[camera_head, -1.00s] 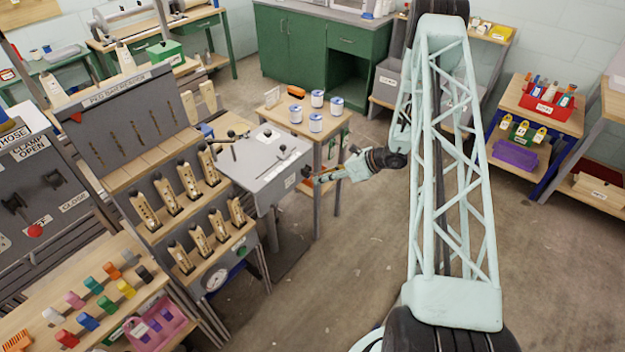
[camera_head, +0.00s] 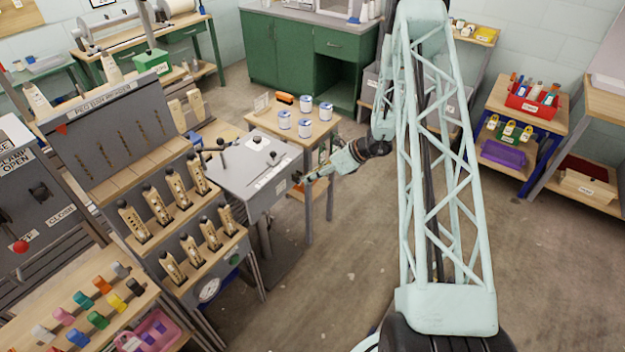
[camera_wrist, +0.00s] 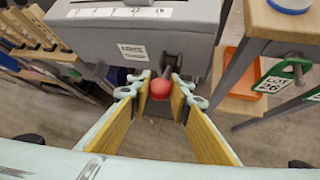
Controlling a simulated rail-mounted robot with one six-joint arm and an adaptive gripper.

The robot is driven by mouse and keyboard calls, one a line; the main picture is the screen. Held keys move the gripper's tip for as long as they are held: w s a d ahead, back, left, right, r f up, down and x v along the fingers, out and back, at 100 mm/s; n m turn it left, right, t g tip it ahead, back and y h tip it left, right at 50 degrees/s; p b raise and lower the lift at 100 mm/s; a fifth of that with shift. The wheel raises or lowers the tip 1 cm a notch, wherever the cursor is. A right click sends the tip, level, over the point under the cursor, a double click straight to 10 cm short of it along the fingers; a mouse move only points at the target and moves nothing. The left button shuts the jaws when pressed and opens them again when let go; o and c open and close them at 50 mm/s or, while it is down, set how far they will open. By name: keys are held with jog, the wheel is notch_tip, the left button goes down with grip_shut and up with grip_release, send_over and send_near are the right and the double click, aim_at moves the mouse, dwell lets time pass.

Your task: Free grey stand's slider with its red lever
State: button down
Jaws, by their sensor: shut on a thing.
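The grey stand (camera_head: 236,178) is a box on a post, with a slot and small dark parts on its sloped top. In the wrist view the stand (camera_wrist: 185,20) shows its front face, with a label and a numbered scale strip (camera_wrist: 120,12) along the top edge. The red lever's round knob (camera_wrist: 161,88) sits on a dark arm at the stand's front. My gripper (camera_wrist: 161,95) has its two yellow pads on either side of the knob, shut on it. In the head view my gripper (camera_head: 302,180) is at the stand's right side. The slider's exact state is too small to tell.
A wooden table (camera_head: 290,125) with several white and blue cans stands close behind the stand. A peg rack (camera_head: 110,130) stands left.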

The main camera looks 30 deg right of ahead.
jog(key=shift+w+r, duration=0.1)
jog(key=shift+r, duration=0.05)
jog(key=c, duration=2.4)
grip_release()
jog(key=shift+a, duration=0.1)
jog(key=v, duration=1.2)
